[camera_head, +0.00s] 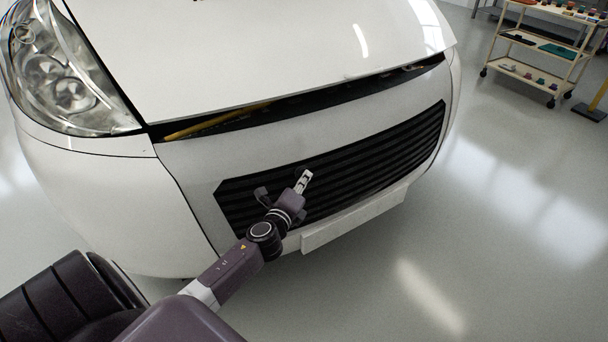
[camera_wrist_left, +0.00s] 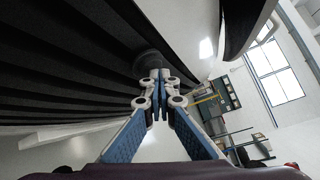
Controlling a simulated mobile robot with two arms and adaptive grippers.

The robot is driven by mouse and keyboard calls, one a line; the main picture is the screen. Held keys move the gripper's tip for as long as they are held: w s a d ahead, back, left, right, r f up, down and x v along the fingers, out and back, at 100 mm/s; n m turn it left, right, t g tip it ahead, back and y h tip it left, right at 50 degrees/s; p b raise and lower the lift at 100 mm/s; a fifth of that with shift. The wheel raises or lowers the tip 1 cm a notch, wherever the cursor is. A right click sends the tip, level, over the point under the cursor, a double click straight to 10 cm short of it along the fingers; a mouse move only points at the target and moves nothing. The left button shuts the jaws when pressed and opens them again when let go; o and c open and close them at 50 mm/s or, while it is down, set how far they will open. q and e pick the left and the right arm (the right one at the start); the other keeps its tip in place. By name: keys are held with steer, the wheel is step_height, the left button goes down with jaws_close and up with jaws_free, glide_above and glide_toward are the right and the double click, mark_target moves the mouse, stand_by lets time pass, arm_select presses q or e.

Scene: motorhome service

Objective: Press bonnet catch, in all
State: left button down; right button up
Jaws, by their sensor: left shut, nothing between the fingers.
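The white motorhome's bonnet (camera_head: 250,45) is slightly raised, with a dark gap along its front edge. Below is the white front panel with a black slatted grille (camera_head: 390,150). My left gripper (camera_head: 304,178) is shut and empty, its fingertips at the upper part of the grille. In the left wrist view the closed fingertips (camera_wrist_left: 157,78) point at a round dark knob (camera_wrist_left: 149,61) on the slats, which may be the bonnet catch. I cannot tell whether the tips touch it. My right gripper is not in view.
A yellow rod (camera_head: 215,121) lies in the gap under the bonnet. A headlight (camera_head: 62,80) is at the left and a blank white plate (camera_head: 350,220) below the grille. A shelf trolley (camera_head: 520,75) stands at the far right. The floor between is clear.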

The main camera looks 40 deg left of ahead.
arm_select(q)
steer(key=shift+s+d+r+p, duration=0.25)
steer(key=shift+s+d+p, duration=0.15)
steer(key=shift+d, duration=0.3)
steer(key=shift+s+d+r+p, duration=0.25)
steer(key=shift+s+d, duration=0.15)
steer(key=shift+d, duration=0.3)
steer(key=shift+s+d+r+p, duration=0.3)
steer(key=shift+s+d, duration=0.05)
steer(key=shift+d, duration=0.35)
steer(key=shift+s+d+r+p, duration=0.25)
steer(key=shift+s+d, duration=0.15)
steer(key=shift+d, duration=0.3)
